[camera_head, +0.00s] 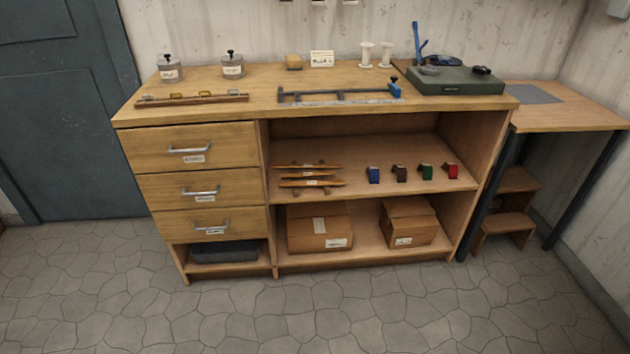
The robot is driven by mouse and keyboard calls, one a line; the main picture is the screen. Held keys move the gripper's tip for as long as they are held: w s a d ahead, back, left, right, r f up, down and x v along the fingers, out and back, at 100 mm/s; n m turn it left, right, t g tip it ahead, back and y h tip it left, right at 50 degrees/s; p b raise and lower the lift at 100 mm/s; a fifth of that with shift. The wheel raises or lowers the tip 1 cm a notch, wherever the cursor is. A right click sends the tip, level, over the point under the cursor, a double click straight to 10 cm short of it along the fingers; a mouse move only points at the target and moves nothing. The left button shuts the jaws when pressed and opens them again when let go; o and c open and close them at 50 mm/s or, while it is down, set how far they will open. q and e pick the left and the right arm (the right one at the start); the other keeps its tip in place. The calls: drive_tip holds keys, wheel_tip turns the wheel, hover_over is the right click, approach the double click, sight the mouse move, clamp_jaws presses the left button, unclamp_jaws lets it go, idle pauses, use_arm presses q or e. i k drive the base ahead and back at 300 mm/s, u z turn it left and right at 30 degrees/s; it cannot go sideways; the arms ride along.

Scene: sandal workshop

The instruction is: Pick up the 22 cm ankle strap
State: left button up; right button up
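Several long thin brown strips (308,167) lie one in front of another on the open middle shelf, with small pale labels too small to read. These look like straps, but I cannot tell which one is 22 cm. Another long brown strip with brass-coloured parts (192,99) lies on the left of the bench top. Small coloured pieces, among them a blue one (374,175) and a red one (451,171), stand to the right on the same shelf. Neither of my grippers is in view.
The wooden bench (340,114) has closed drawers (191,147) at left. Its top carries a clamp-like tool (340,95), jars and a dark green block (455,80). Cardboard boxes (319,228) fill the lower shelf. A side table (580,117) and step stool (506,222) stand right. The front floor is clear.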

sight(324, 173)
drive_tip(key=z, duration=0.45)
drive_tip(key=i, duration=1.25)
drive_tip(key=u, duration=0.5)
